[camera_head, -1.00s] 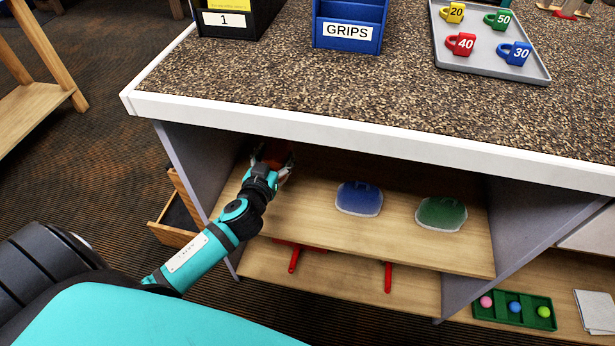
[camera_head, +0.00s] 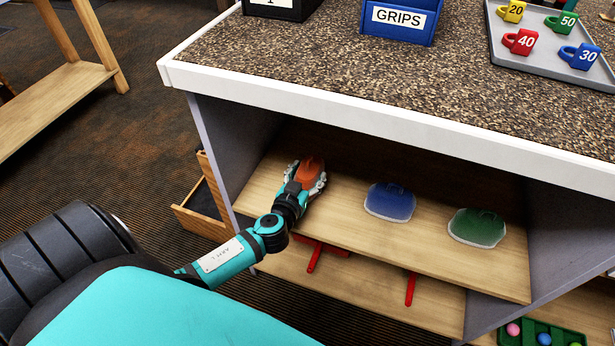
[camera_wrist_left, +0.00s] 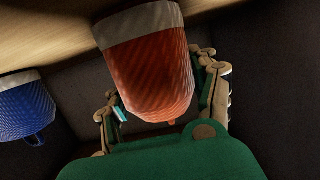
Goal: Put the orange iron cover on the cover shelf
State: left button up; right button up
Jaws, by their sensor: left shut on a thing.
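The orange iron cover (camera_head: 311,172) is between the fingers of my left gripper (camera_head: 306,184), at the left part of the upper wooden cover shelf (camera_head: 345,215) under the counter. In the left wrist view the orange cover (camera_wrist_left: 150,70) has a pale rim and sits between both fingers of the left gripper (camera_wrist_left: 160,95), which is shut on it. I cannot tell whether the cover touches the shelf. A blue cover (camera_head: 390,201) and a green cover (camera_head: 477,227) lie on the same shelf to the right. The blue one also shows in the wrist view (camera_wrist_left: 27,105). My right gripper is out of view.
The counter top (camera_head: 340,70) overhangs the shelf, and a grey side panel (camera_head: 230,150) closes its left. A lower shelf (camera_head: 380,290) holds red-handled tools. An open drawer (camera_head: 205,200) stands left. Shelf room is free in front of the covers.

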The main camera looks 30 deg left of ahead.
pick_arm(q)
jog(key=o, duration=1.2)
jog(key=shift+o, duration=0.2)
jog(key=shift+s+r, duration=0.1)
jog(key=v, duration=1)
jog(key=shift+s+d, duration=0.1)
jog(key=shift+s, duration=0.15)
jog(key=shift+s+r, duration=0.15)
jog(key=shift+s, duration=0.45)
jog(key=s+d+f+m+g+h, duration=0.1)
jog(key=s+d+m+g, duration=0.1)
jog(key=s+d+g, duration=0.3)
jog(key=s+d+f+m+g+h, duration=0.2)
jog(key=s+d+g, duration=0.2)
jog(key=s, duration=0.5)
jog(key=shift+s+d+f+m+g+h, duration=0.25)
jog(key=shift+s+d+m+g+h, duration=0.1)
jog(key=shift+g, duration=0.85)
